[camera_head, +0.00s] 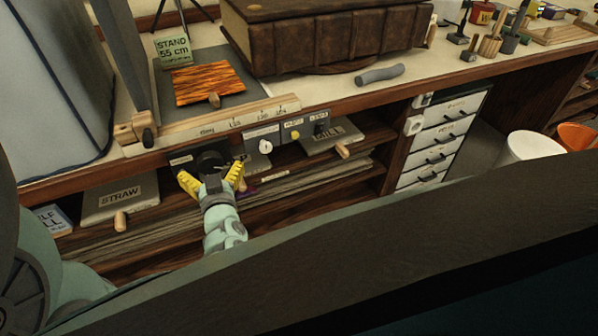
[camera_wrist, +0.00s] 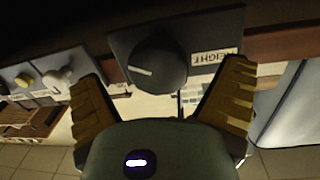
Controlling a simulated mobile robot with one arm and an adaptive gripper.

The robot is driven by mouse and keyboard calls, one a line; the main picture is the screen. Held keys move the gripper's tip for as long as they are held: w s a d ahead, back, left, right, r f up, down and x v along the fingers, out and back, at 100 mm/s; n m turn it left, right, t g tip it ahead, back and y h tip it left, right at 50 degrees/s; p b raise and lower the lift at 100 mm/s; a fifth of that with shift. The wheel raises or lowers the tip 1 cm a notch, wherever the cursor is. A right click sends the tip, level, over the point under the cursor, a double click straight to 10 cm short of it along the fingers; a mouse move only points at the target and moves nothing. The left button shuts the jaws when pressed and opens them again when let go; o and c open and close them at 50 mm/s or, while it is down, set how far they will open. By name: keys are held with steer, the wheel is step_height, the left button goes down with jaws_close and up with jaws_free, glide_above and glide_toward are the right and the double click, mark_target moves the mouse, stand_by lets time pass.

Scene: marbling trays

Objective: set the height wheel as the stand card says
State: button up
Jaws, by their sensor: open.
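The height wheel (camera_wrist: 152,67) is a dark round knob with a pale pointer line, on a dark plate with a label reading HEIGHT (camera_wrist: 215,58), upside down in the wrist view. In the head view the wheel (camera_head: 209,160) sits on the bench's front edge. My gripper (camera_head: 210,178) has yellow fingers, open, one to each side of the wheel. In the wrist view my gripper (camera_wrist: 165,85) also shows its fingers apart, with the wheel between and beyond them; I cannot tell whether they touch it. The stand card (camera_head: 174,50) is green and reads STAND 55 cm, with smaller unreadable text below.
An orange marbled board (camera_head: 207,83) lies on a dark mat behind the scale strip (camera_head: 220,124). Right of the wheel are a white knob (camera_head: 265,144) and a yellow button (camera_head: 295,134). Shelves with a STRAW board (camera_head: 120,196) lie below.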

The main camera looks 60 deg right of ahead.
steer(key=shift+x, duration=1.25)
steer(key=shift+s, duration=0.1)
steer(key=shift+c, duration=0.4)
steer(key=c, duration=1.2)
